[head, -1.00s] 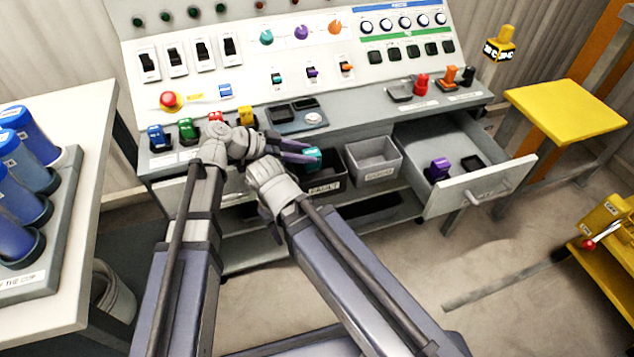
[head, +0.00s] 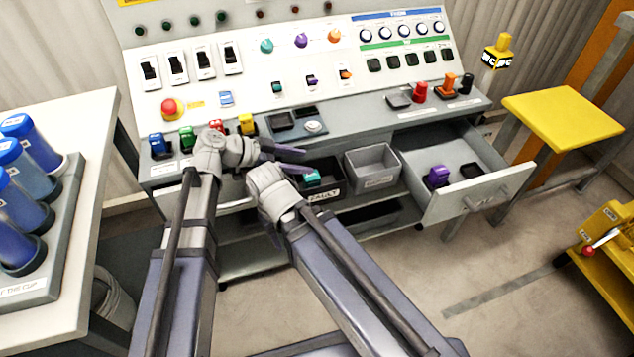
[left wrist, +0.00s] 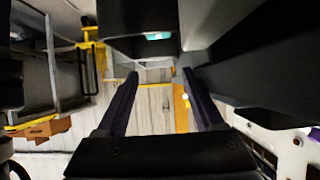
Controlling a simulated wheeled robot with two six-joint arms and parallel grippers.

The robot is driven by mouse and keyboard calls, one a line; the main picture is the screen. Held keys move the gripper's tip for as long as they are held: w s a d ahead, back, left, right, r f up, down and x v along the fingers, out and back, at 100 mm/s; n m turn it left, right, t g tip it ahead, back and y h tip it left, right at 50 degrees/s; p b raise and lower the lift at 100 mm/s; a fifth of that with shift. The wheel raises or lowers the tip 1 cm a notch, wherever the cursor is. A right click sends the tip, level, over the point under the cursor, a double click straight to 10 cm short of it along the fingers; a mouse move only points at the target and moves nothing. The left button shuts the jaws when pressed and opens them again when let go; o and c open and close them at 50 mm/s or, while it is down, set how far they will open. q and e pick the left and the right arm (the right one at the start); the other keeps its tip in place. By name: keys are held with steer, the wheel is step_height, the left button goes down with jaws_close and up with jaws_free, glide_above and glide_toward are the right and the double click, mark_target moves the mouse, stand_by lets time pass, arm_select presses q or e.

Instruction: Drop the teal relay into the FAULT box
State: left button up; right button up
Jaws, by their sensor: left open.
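The teal relay (head: 312,176) lies inside the dark FAULT box (head: 333,191), below my left fingers and apart from them. In the left wrist view a small patch of the teal relay (left wrist: 155,36) shows inside the dark box. My left gripper (head: 300,158) is open and empty, just above the box's back left part. Its two spread fingers (left wrist: 160,75) show in the left wrist view with nothing between them. My right arm reaches in from the lower right, and its wrist ends left of the box. Its fingers do not show.
A grey bin (head: 372,168) stands right of the FAULT box. An open drawer (head: 470,195) holds a purple relay (head: 437,176). Blue, green, red and yellow relays stand on the console ledge behind my left arm. A yellow stool (head: 563,117) is at the right.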

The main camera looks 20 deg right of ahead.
arm_select(q)
steer(key=p+v, duration=0.2)
steer(key=v, duration=0.3)
steer(key=shift+a+r, duration=0.3)
steer(key=shift+a, duration=0.3)
steer(key=shift+s, duration=0.15)
